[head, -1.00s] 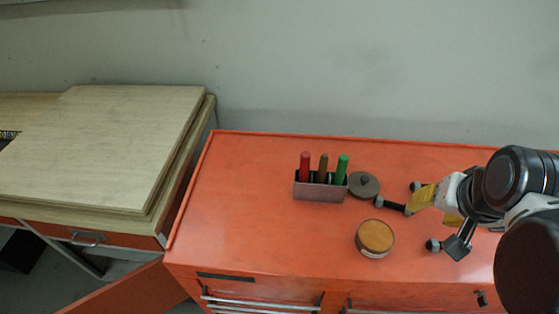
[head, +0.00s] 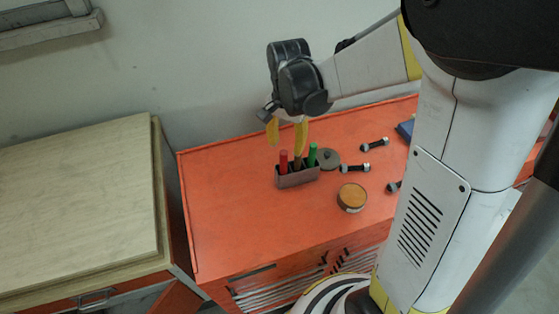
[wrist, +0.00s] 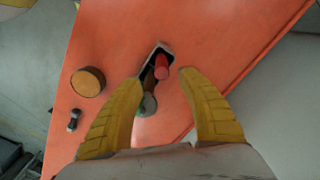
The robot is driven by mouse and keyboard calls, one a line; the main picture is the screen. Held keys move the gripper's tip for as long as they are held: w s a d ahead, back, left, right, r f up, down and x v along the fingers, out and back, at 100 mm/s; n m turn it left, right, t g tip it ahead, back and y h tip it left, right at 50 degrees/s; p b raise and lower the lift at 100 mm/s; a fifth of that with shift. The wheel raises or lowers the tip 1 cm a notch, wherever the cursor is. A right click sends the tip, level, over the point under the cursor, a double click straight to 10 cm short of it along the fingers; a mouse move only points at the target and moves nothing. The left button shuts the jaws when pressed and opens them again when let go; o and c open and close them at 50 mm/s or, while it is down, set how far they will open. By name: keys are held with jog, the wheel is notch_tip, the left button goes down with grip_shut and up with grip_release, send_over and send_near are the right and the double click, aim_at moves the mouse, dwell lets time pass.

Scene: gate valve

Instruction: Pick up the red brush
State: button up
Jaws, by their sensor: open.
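The red brush (head: 283,161) stands upright at the left end of a small grey holder (head: 297,178) on the orange cabinet top. A brown brush (head: 298,163) and a green brush (head: 312,155) stand beside it in the holder. My gripper (head: 287,138) is above the holder, its yellow fingers spread and empty. In the wrist view the red brush end (wrist: 161,68) shows near the gap between the open fingertips, slightly ahead of them. I cannot tell the height between fingertips and brush. The other brushes are mostly hidden in that view.
A grey round lid (head: 329,159) lies right of the holder. A round tin with a tan top (head: 352,196) is nearer the front, with several dark bolts (head: 356,168) to the right. A wooden bench (head: 75,200) stands at left. The cabinet top left of the holder is clear.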

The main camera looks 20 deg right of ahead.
aim_at(284, 152)
jog(key=f, duration=0.5)
jog(key=shift+a+f+b, duration=0.25)
jog(key=shift+b, duration=0.15)
grip_shut()
